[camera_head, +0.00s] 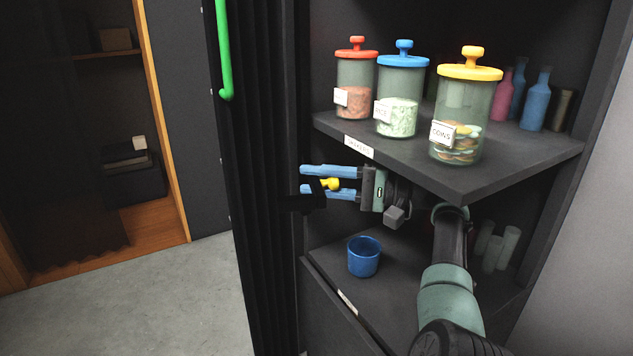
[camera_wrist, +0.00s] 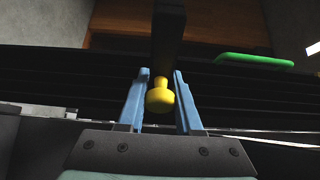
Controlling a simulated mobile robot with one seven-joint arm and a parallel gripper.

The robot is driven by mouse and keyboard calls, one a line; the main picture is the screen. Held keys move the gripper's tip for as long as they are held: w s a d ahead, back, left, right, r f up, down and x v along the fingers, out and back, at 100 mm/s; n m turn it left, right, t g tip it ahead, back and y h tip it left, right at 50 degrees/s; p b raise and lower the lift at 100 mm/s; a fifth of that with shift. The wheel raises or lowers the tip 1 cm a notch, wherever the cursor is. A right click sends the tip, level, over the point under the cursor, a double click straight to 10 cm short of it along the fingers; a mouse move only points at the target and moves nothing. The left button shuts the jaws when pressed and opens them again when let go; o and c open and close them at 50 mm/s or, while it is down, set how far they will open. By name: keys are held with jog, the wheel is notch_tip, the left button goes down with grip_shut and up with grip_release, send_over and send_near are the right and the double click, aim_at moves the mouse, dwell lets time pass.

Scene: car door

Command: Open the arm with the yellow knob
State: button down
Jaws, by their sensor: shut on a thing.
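The yellow knob (camera_head: 331,184) sits on a short black arm (camera_head: 303,202) at the edge of the dark ribbed panel, left of the shelves. My gripper (camera_head: 306,181) reaches in from the right, its two blue fingers above and below the knob. In the wrist view, the knob (camera_wrist: 160,97) lies between the fingers (camera_wrist: 160,74), and the black arm (camera_wrist: 168,35) runs away from it past the fingertips. The gripper is shut on the knob; the exact contact points are hard to see.
A green handle (camera_head: 224,50) is on the ribbed panel (camera_head: 262,190). Three lidded jars, including a yellow-lidded one (camera_head: 458,120), stand on the upper shelf (camera_head: 500,176) above my gripper. A blue cup (camera_head: 363,257) stands on the lower shelf. Open floor (camera_head: 170,310) lies to the left.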

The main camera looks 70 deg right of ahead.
jog(key=shift+d+r, duration=0.1)
jog(key=c, duration=0.6)
grip_release()
jog(key=s+d+p, duration=0.1)
jog(key=s, duration=1.2)
jog(key=shift+d, duration=0.2)
jog(key=shift+c, duration=0.2)
